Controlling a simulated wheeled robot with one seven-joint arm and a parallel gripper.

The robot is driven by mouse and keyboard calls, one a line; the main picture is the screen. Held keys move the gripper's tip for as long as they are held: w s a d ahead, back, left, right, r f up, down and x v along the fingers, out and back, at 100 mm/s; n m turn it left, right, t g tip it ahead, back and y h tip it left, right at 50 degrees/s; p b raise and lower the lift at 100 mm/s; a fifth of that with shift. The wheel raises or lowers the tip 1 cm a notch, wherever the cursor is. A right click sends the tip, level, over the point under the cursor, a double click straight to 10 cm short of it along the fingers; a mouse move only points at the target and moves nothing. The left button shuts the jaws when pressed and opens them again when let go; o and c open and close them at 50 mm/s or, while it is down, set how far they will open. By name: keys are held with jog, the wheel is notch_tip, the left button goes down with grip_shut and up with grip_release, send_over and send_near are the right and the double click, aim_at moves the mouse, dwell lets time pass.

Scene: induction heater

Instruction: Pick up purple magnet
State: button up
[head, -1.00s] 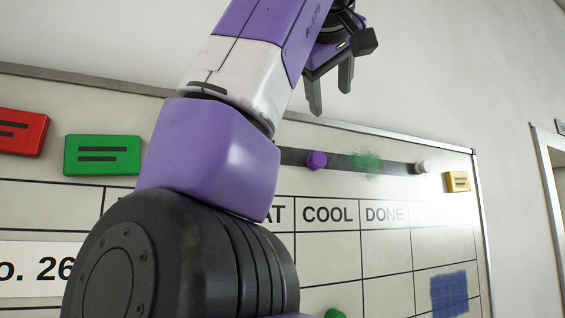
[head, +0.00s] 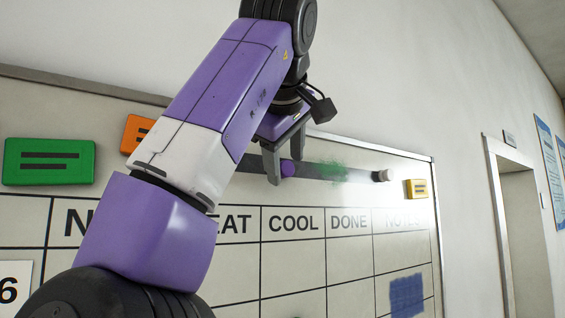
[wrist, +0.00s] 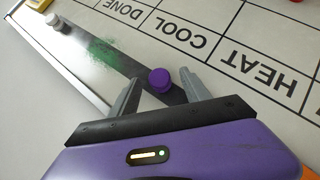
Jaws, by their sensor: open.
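The purple magnet (head: 288,168) is a small round knob on the dark strip (head: 312,171) along the top of the whiteboard. My gripper (head: 285,165) is open and empty, with its fingers pointing toward the board. In the head view the magnet shows between the two fingers. In the wrist view the magnet (wrist: 160,80) lies between and slightly beyond the open fingertips (wrist: 160,86). I see no finger touching it.
A white magnet (head: 381,176) sits at the strip's right end, with a yellow block (head: 416,189) beyond it. A green smudge (head: 333,172) marks the strip. Green (head: 50,162) and orange (head: 136,132) blocks are at left. A doorway (head: 518,230) stands right of the whiteboard (head: 345,250).

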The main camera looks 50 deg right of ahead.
jog(key=shift+w+d+f, duration=0.15)
jog(key=shift+d+f, duration=0.05)
jog(key=shift+d, duration=0.05)
jog(key=shift+c, duration=0.2)
grip_shut()
jog(key=shift+r, duration=0.2)
jog(key=shift+r, duration=0.2)
